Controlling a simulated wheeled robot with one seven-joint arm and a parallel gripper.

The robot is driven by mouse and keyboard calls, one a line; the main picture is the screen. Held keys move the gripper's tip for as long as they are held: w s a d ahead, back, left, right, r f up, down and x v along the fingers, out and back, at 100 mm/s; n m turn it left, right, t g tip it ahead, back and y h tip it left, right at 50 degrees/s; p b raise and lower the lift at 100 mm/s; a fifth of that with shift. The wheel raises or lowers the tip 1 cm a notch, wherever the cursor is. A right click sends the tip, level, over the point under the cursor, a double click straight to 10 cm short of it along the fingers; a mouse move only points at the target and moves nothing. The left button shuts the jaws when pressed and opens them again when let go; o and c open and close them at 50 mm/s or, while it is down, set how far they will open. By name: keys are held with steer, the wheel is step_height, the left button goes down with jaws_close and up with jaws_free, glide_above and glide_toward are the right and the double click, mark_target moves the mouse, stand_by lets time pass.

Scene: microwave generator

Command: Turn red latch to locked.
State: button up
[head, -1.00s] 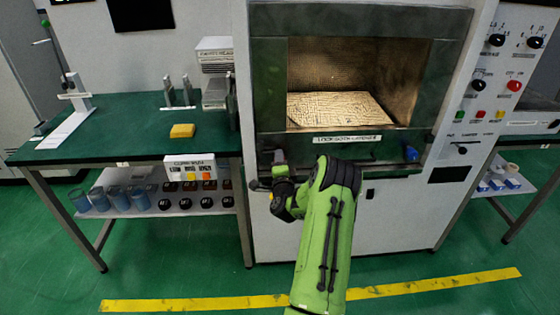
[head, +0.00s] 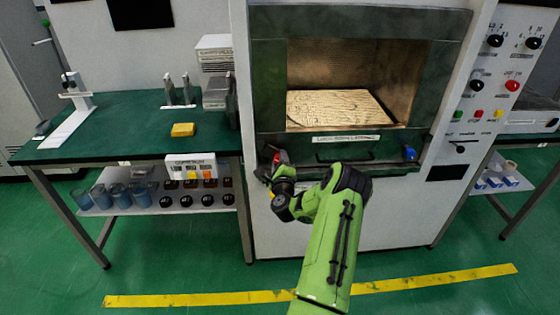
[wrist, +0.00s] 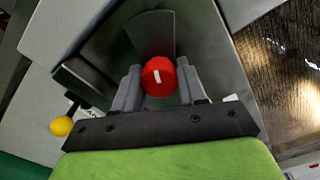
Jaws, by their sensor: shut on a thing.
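The red latch (wrist: 158,76) is a round red knob with a short white mark, seen close up in the wrist view. In the head view it shows as a small red spot (head: 276,158) at the lower left of the chamber opening, partly covered by my gripper. My gripper (wrist: 159,90) has its two grey fingers on either side of the knob and is shut on it. In the head view my gripper (head: 270,170) is at the left end of the machine's front sill.
A blue knob (head: 410,153) sits on the sill's right side. The chamber (head: 345,108) is open with a tan board inside. A yellow ball-ended handle (wrist: 62,126) is close beside my gripper. A green table (head: 135,135) stands at left.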

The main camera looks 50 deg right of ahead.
steer(key=shift+a+f, duration=0.1)
steer(key=shift+f, duration=0.1)
stand_by(0.3)
steer(key=o, duration=0.8)
steer(key=shift+o, duration=1.2)
steer(key=shift+r, duration=0.15)
